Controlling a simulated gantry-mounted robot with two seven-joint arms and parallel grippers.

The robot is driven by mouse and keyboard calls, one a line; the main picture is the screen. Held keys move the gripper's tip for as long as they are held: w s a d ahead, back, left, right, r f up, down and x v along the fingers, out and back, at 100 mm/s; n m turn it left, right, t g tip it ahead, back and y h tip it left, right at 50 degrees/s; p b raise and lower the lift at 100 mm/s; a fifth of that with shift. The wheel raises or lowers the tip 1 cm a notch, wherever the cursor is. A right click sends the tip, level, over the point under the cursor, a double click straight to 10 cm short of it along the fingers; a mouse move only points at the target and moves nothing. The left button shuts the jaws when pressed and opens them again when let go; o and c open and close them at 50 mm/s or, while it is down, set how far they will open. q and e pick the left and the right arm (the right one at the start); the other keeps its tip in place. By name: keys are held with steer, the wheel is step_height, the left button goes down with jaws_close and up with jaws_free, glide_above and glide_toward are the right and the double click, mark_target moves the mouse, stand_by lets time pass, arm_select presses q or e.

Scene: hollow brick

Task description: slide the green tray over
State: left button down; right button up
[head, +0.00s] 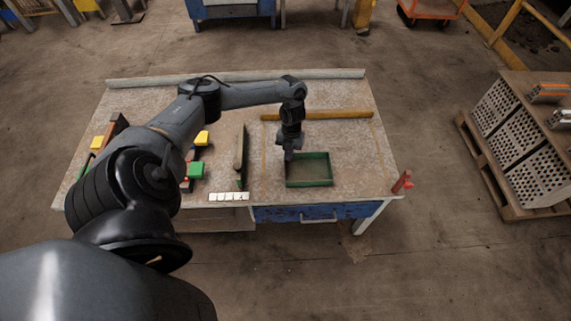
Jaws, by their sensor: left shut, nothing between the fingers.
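The green tray (329,183) is a shallow rectangular tray with green walls and a brownish floor. It lies flat near the front edge of the workbench, right of the middle. It looks empty. My left arm reaches in from the left and bends down, so that my left gripper (289,157) points downward at the tray's back left corner. The gripper is shut with nothing between its fingers. I cannot tell whether the fingertips touch the tray wall. My right gripper is not in the picture.
On the workbench (350,147), a yellow-brown bar (340,115) lies behind the tray. A dark upright strip (240,150) and a white segmented strip (229,196) lie left of it. A red clamp-like object (402,182) sits at the right front corner. Coloured blocks (195,169) lie at left.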

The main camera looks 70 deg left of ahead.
arm_select(q)
steer(key=s+d, duration=0.3)
steer(key=d, duration=0.1)
steer(key=shift+f+p, duration=0.3)
steer(key=shift+f, duration=0.45)
steer(key=shift+a+f+b, duration=0.1)
steer(key=shift+f+b, duration=0.05)
steer(key=shift+b, duration=0.15)
